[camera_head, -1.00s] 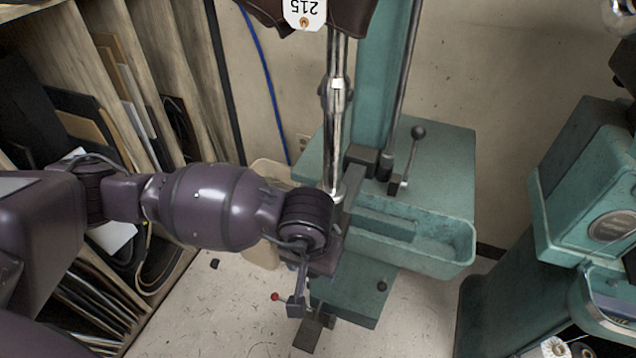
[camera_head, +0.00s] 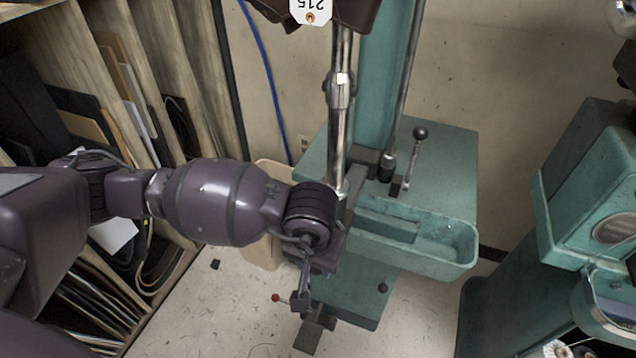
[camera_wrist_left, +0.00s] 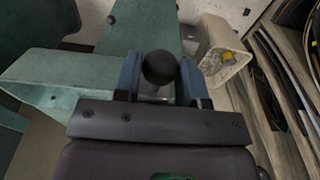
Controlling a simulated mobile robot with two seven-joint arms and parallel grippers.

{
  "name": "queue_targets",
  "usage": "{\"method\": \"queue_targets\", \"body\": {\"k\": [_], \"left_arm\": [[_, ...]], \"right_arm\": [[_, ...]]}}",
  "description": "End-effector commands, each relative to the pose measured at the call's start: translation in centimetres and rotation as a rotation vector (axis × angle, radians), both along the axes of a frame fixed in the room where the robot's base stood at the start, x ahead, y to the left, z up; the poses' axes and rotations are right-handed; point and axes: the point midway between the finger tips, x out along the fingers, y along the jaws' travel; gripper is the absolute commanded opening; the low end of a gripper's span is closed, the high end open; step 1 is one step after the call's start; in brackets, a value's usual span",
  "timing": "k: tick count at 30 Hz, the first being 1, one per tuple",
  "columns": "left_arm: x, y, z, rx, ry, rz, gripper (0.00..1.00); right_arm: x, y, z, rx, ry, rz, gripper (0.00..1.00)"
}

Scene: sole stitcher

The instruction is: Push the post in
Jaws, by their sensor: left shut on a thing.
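A shiny chrome post (camera_head: 341,125) stands upright at the front of the teal machine (camera_head: 440,165) in the head view. My left gripper (camera_head: 328,245) is low, beside the foot of this post, and its fingers are mostly hidden there. In the left wrist view, the blue fingers of my left gripper (camera_wrist_left: 158,85) are shut on a pale metal part just below a black ball knob (camera_wrist_left: 159,67). I cannot tell whether this part belongs to the chrome post. My right gripper is not in view.
The machine's teal trough (camera_head: 425,250) is right of my left gripper. A lever with a dark ball (camera_head: 420,133) stands behind it. A cream bin (camera_head: 262,250) is behind my forearm. Wooden shelves (camera_head: 205,75) are at left, another teal machine (camera_head: 590,175) at right.

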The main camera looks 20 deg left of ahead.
Motion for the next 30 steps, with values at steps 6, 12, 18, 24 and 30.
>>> {"method": "queue_targets", "body": {"k": [6, 12, 18, 24, 30], "left_arm": [[1.2, 0.0, -0.1, 0.002, -0.003, 0.003, 0.1], [2.2, 0.0, -0.1, 0.001, -0.002, 0.003, 0.1], [3.1, -0.1, -0.1, 0.001, -0.003, 0.003, 0.1], [4.1, -0.1, -0.2, 0.001, -0.002, 0.003, 0.1], [5.1, -0.1, -0.1, 0.001, -0.002, 0.003, 0.1]], "right_arm": [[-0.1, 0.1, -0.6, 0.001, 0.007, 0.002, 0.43], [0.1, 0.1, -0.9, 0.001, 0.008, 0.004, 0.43], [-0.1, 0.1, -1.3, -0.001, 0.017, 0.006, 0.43], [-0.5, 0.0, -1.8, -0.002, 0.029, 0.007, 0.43], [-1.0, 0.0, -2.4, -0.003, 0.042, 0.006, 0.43]]}}
